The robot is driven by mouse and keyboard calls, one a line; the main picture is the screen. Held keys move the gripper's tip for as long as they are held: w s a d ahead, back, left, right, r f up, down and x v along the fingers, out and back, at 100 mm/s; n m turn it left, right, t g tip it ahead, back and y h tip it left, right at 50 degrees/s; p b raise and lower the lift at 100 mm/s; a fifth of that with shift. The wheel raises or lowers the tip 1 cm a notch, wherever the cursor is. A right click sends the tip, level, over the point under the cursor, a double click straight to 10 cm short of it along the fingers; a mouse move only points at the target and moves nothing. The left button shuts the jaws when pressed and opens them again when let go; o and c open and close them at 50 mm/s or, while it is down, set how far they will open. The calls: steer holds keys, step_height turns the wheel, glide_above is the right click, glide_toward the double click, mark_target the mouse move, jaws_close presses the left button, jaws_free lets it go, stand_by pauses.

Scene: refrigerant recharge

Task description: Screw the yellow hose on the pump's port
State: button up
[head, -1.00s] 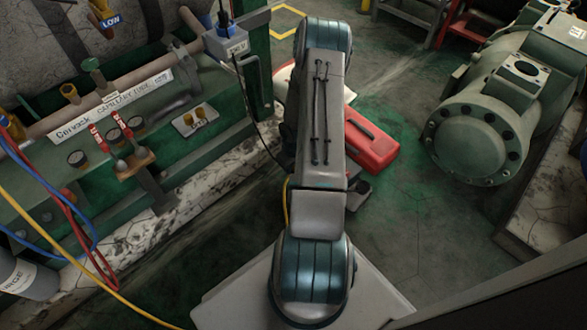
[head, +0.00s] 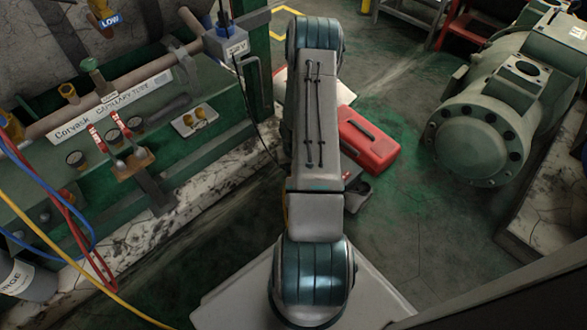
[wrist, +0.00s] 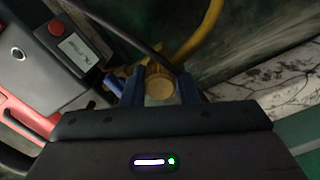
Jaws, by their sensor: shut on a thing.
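In the wrist view, the blue fingers of my gripper (wrist: 160,90) are closed on the round yellow end fitting of the yellow hose (wrist: 206,35). The hose curves up and away behind the fingers. In the head view, part of the yellow hose (head: 88,262) runs across the lower left, and my arm hides my gripper. A pale grey body with a red button and a label, apparently the pump (wrist: 28,55), lies left of the fingers in the wrist view. I cannot make out its port, or whether the fitting touches it.
In the head view, a red toolbox (head: 369,140) sits on the floor right of my arm. A large green compressor (head: 480,125) stands at the right. A green frame (head: 190,130) with gauges and valves is at the left. Blue and red hoses (head: 75,220) hang there.

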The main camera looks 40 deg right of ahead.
steer(key=shift+f+m, duration=0.1)
steer(key=shift+m, duration=0.9)
steer(key=o, duration=0.6)
steer(key=shift+m, duration=0.4)
steer(key=o, duration=0.4)
step_height(320, 180, up, 14)
steer(key=p, duration=0.5)
steer(key=shift+f, duration=0.1)
